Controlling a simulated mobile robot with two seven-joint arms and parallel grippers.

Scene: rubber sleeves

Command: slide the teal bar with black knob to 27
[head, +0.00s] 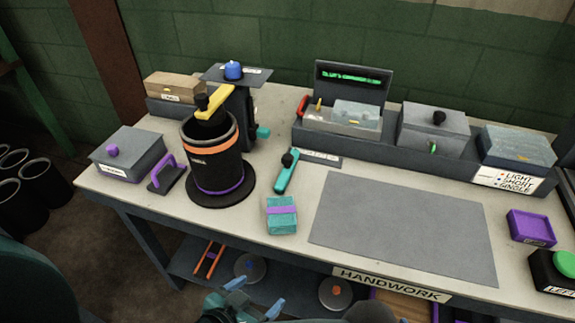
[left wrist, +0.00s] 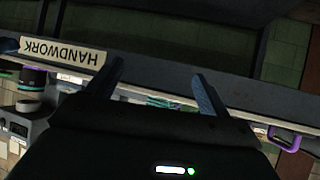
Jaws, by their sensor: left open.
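The teal bar (head: 285,178) with a black knob (head: 288,158) lies on the bench, right of the black drum, in the head view. A dark strip with a pale label (head: 322,157) extends right from its knob end; I cannot read any numbers on it. My left gripper (head: 255,296) is below the bench's front edge at the bottom of the head view, well apart from the bar. Its blue fingers are spread and empty, also in the left wrist view (left wrist: 155,86), where I cannot make out the bar. My right gripper is not in view.
A black drum (head: 217,165) with a yellow handle stands left of the bar. A teal block with a purple band (head: 282,215) lies in front. A bare grey mat (head: 400,225) is on the right. Several bins line the back. The HANDWORK sign (head: 390,284) marks the front edge.

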